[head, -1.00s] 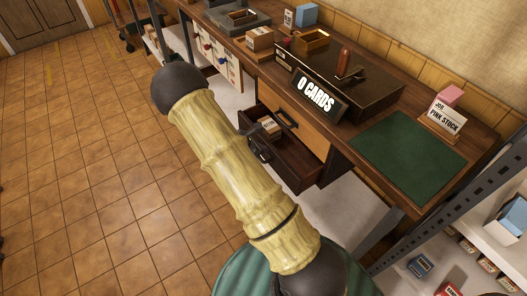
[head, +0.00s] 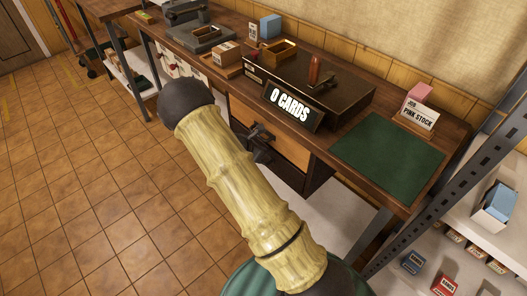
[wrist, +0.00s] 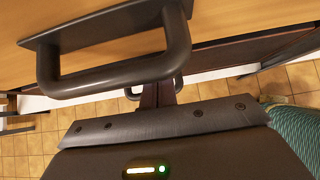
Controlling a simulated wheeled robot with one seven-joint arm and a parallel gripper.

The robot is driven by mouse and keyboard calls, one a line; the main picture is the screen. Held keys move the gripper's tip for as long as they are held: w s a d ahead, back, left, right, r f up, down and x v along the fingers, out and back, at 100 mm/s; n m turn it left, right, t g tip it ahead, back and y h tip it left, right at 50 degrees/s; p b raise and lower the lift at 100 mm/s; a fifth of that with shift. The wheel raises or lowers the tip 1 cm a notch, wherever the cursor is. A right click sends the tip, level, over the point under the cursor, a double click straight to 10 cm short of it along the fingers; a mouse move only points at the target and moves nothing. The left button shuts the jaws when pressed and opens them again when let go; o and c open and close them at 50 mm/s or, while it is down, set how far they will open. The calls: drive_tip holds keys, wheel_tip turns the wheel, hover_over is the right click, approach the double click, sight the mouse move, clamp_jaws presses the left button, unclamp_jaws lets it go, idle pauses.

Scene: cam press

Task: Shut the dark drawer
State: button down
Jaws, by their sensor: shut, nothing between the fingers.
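The dark drawer (head: 291,174) is under the light-wood drawer (head: 290,145) in the bench. Its front now sits about in line with the light-wood front, and its inside no longer shows. Whether a small gap is left I cannot tell. My gripper (head: 260,138) is in front of the drawers, partly hidden by my arm. In the wrist view my gripper (wrist: 160,97) is shut and empty, pointing at the dark drawer's front (wrist: 265,47), which shows as a dark strip. The light-wood drawer's dark bar handle (wrist: 115,75) is close above. Contact with the drawer cannot be made out.
The bench top holds an "0 CARDS" sign (head: 292,107), a dark case (head: 345,92), a green mat (head: 390,158) and a pink stock sign (head: 419,117). A grey metal rack (head: 430,200) stands at right. The tiled floor at left is clear.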

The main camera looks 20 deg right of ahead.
drive_tip(key=a+f+p+v, duration=0.1)
drive_tip(key=f+v, duration=0.1)
drive_tip(key=v, duration=1)
drive_tip(key=shift+s+a+r+p, duration=0.35)
drive_tip(key=shift+s+a+p, duration=0.05)
drive_tip(key=shift+a, duration=0.25)
drive_tip(key=s+a+r+m+y, duration=0.1)
drive_tip(key=s+r+m+y, duration=0.3)
drive_tip(key=s+r+m, duration=0.5)
drive_tip(key=s+r+m+y, duration=0.45)
drive_tip(key=s+m, duration=0.55)
drive_tip(key=m, duration=0.3)
wheel_tip(320, 180, up, 14)
drive_tip(key=p, duration=1.4)
drive_tip(key=shift+a, duration=0.2)
